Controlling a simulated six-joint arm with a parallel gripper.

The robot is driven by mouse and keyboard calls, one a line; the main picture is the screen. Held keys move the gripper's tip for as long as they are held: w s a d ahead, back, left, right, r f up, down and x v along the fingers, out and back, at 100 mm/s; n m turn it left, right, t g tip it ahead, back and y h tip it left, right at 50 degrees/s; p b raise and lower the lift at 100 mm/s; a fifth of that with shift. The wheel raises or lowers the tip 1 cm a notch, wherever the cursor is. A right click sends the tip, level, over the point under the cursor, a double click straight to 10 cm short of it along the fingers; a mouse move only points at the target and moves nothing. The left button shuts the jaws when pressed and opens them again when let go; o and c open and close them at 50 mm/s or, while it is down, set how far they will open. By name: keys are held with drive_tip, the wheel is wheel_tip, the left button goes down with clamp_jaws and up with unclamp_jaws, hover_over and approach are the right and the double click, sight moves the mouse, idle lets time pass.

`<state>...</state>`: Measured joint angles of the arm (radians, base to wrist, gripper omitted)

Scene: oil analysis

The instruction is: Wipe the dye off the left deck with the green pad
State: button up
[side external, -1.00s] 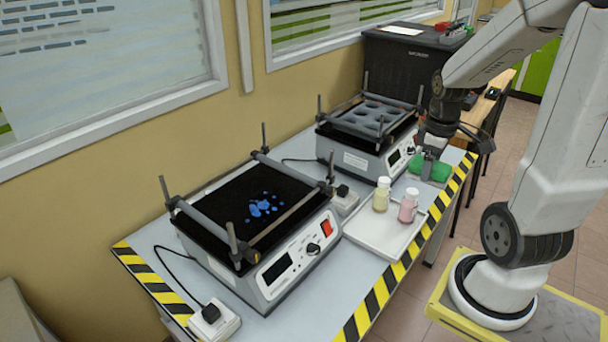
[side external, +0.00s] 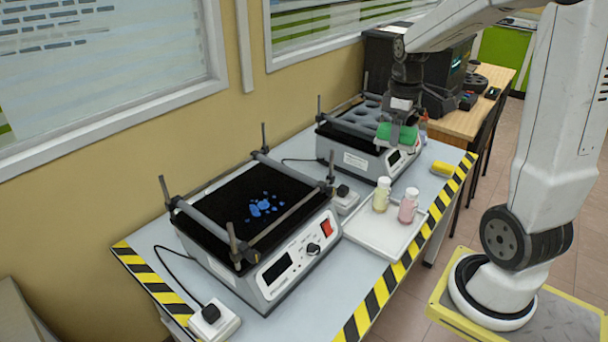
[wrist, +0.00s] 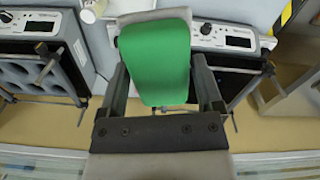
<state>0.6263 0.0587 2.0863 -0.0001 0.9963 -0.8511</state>
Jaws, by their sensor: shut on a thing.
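My gripper (side external: 399,122) is shut on the green pad (side external: 397,136) and holds it in the air beside the front right of the rear shaker. In the wrist view the green pad (wrist: 157,60) sits between the two fingers. Blue dye (side external: 262,207) lies in several spots on the black left deck (side external: 225,205) of the near shaker. My gripper and the pad are well apart from that deck.
A tray (side external: 375,238) holds a yellowish bottle (side external: 381,195) and a pink bottle (side external: 408,206) between the shakers and the striped table edge. Upright posts and bars frame both decks. A yellow object (side external: 442,169) lies near the right edge.

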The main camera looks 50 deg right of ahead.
drive_tip(key=w+a+n, duration=0.2)
drive_tip(key=w+a, duration=0.1)
drive_tip(key=w, duration=0.6)
drive_tip(key=w+a+n, duration=0.2)
drive_tip(key=w+a, duration=0.1)
drive_tip(key=w, duration=0.6)
drive_tip(key=w+a+f+n, duration=0.2)
drive_tip(key=w+a+n, duration=0.1)
drive_tip(key=w+a, duration=1.05)
wheel_tip(320, 180, down, 11)
drive_tip(key=s+a, duration=0.1)
drive_tip(key=shift+s, duration=0.2)
drive_tip(key=shift+f, duration=0.15)
